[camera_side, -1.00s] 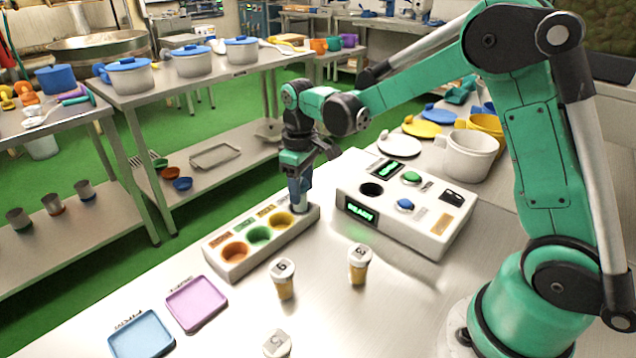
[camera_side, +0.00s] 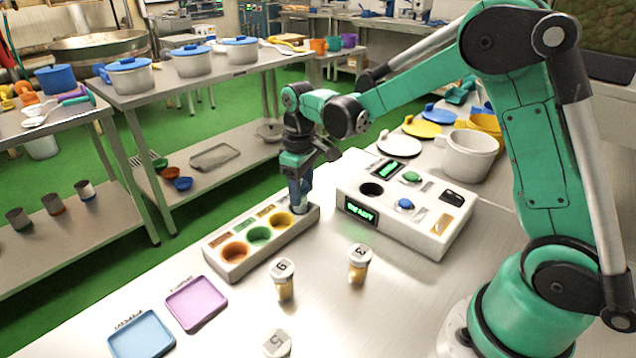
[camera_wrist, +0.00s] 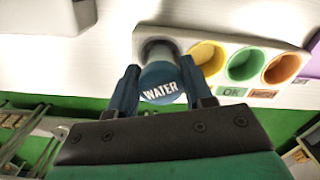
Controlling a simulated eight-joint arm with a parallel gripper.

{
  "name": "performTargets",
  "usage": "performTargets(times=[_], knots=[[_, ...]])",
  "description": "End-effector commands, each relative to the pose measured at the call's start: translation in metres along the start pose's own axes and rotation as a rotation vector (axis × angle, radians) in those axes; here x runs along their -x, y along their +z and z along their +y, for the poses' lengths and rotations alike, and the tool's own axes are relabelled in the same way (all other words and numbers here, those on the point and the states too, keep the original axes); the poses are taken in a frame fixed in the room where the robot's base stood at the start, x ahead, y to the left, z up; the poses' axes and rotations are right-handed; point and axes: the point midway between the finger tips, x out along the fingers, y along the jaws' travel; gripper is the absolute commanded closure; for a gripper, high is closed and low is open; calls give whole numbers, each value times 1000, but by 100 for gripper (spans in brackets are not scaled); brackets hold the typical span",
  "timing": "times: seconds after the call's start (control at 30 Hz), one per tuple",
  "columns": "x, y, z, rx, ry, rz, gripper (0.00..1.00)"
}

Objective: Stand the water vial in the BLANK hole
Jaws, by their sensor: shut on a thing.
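The water vial has a blue cap marked WATER (camera_wrist: 160,85) and sits between the two fingers of my gripper (camera_wrist: 157,92) in the wrist view. In the side view my gripper (camera_side: 299,200) is at the far right end of the white rack (camera_side: 232,270), shut on the vial. The vial's lower part lies over or in the grey end hole (camera_wrist: 158,48), beside the yellow hole (camera_wrist: 207,56). How deep it sits cannot be told. The end hole's label is hidden. The yellow, green (camera_side: 259,236) and orange (camera_side: 234,251) holes look empty.
A white machine (camera_side: 405,210) with a lit display and buttons stands just right of the rack. Several capped amber vials (camera_side: 359,264) stand in front. A pink tray (camera_side: 196,302) and a blue tray (camera_side: 142,334) lie at front left.

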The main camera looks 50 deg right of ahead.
Motion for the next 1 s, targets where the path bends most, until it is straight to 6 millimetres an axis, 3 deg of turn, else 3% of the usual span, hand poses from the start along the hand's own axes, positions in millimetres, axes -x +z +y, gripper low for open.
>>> performTargets(times=[0.97,1.0], knots=[[-4,0,0,0,0,0,100],[-4,0,0,0,0,0,43]])
